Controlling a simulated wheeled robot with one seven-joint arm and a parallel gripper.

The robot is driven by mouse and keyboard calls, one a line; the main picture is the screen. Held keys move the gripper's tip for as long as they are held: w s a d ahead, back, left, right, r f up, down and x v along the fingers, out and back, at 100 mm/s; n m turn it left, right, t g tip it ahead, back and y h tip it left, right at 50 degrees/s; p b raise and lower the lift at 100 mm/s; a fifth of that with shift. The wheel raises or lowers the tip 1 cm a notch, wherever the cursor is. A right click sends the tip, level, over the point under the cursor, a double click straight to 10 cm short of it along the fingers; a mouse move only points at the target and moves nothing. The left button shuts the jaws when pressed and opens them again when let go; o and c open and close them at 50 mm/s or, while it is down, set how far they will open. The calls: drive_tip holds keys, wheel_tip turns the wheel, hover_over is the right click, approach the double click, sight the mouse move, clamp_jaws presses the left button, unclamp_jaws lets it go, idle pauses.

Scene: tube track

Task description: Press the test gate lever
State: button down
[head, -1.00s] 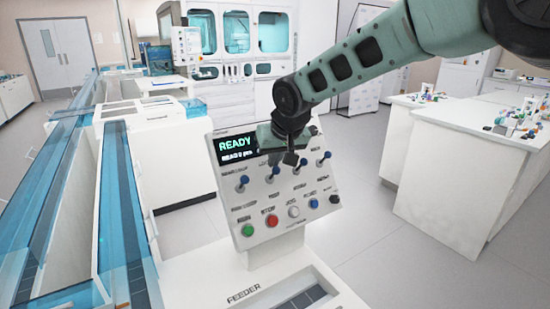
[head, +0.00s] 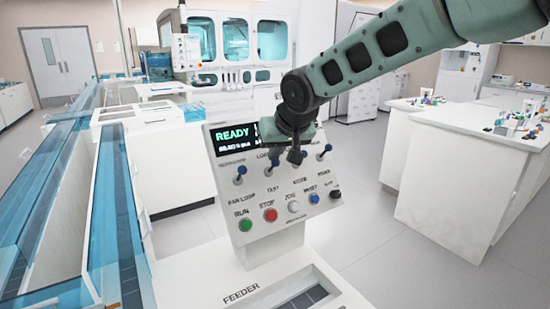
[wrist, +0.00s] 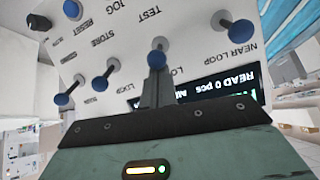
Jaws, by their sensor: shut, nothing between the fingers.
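The control panel (head: 262,215) carries a row of blue-knobbed levers. The lever at the TEST label (wrist: 148,12) has its blue knob (wrist: 158,44) just beyond my fingertips in the wrist view; it also shows in the head view (head: 275,160), left of my gripper.
Neighbouring levers stand close on both sides, at NEAR LOOP (wrist: 236,30) and at STORE (wrist: 106,76). Green RUN (head: 245,225) and red STOP (head: 270,215) buttons sit lower on the panel. The display (head: 236,138) reads READY. Blue-walled track (head: 120,215) runs at left.

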drive_tip(key=shift+s+d+f+t+y+b, duration=0.25)
drive_tip(key=shift+f+b, duration=0.2)
drive_tip(key=shift+b, duration=1.15)
drive_tip(key=shift+s+f+t+y+b, duration=0.2)
drive_tip(key=shift+f+t+b, duration=0.2)
drive_tip(key=shift+b, duration=1.2)
drive_tip(key=t+y+b, duration=0.1)
drive_tip(key=b, duration=0.4)
drive_tip(key=s+t+b, duration=0.1)
drive_tip(key=t+b, duration=0.1)
drive_tip(key=b, duration=0.4)
drive_tip(key=shift+s+d+y+b, duration=0.1)
drive_tip(key=shift+d+y+b, duration=0.2)
drive_tip(key=shift+d+y, duration=0.1)
drive_tip(key=shift+d+f, duration=0.1)
drive_tip(key=shift+s+d+f+b, duration=0.2)
drive_tip(key=shift+s+d+b, duration=0.15)
drive_tip(key=shift+s+b, duration=0.2)
drive_tip(key=shift+s, duration=0.1)
